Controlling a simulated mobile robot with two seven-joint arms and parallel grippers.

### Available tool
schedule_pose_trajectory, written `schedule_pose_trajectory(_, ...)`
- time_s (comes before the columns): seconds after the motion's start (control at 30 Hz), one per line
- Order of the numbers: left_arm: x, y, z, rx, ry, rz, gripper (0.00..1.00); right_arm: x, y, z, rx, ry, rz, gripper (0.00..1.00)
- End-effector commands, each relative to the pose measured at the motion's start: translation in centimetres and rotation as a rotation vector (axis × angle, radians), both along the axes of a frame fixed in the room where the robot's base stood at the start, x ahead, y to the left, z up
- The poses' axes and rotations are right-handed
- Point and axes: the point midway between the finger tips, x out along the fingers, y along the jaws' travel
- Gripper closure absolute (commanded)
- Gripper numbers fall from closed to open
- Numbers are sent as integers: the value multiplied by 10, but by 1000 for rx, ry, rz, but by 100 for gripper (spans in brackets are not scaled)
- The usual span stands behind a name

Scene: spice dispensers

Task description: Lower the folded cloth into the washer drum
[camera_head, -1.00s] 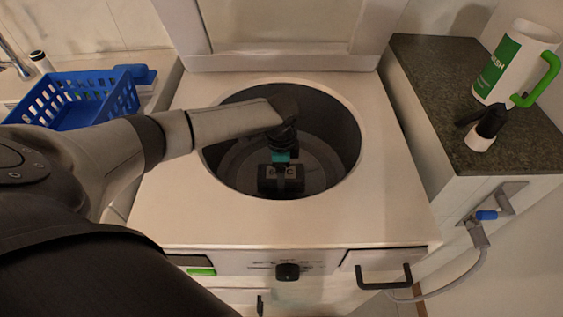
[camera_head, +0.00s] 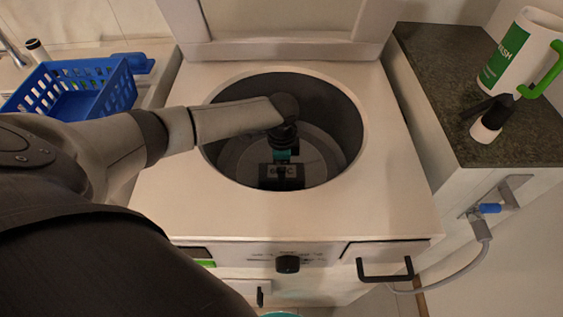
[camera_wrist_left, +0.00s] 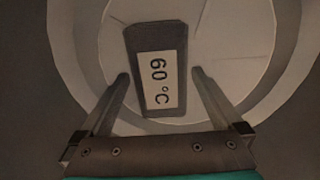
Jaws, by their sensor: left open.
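The washer drum (camera_head: 229,162) is open at the top of the white washer. A dark rectangular piece with a white "60 °C" label, apparently the folded cloth (camera_head: 268,184), is low inside it. It also shows in the left wrist view (camera_wrist_left: 143,47). My left gripper (camera_wrist_left: 159,75) reaches down into the drum over this piece. Its fingers are open, one on each side, with narrow gaps to the piece's edges. Pale drum surfaces show around it. In the head view my gripper hides part of the piece, and its fingertips are hard to make out. My right gripper is not in view.
The washer's raised lid (camera_head: 290,50) stands behind the opening. A blue basket (camera_head: 125,88) is at the left. A dark counter (camera_head: 440,75) at the right holds a green-and-white jug (camera_head: 507,58) and a small black-and-white bottle (camera_head: 486,131). A hose (camera_head: 484,232) hangs at the right.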

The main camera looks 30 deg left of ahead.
Motion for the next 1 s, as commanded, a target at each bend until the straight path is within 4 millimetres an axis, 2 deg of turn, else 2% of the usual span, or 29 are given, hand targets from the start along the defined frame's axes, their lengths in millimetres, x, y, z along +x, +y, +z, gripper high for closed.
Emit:
schedule_pose_trajectory(0.13, 0, 0, 3, 0, 0, 0, 0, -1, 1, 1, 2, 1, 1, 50)
schedule_pose_trajectory(0.27, 0, 0, 19, 0, -1, 0, 0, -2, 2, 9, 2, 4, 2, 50)
schedule_pose_trajectory(0.37, 1, 0, 40, 0, -2, 0, 0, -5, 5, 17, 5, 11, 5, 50)
schedule_pose_trajectory(0.57, 1, 0, 90, 0, -4, -1, 0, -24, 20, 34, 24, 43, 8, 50)
schedule_pose_trajectory(0.7, 1, 0, 120, 0, -4, -1, 0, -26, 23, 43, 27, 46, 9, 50)
schedule_pose_trajectory(0.83, 0, 0, 139, 0, -1, 0, 0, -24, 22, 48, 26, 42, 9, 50)
schedule_pose_trajectory(1.0, 0, 0, 151, 1, -1, 0, 0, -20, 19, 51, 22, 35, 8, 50)
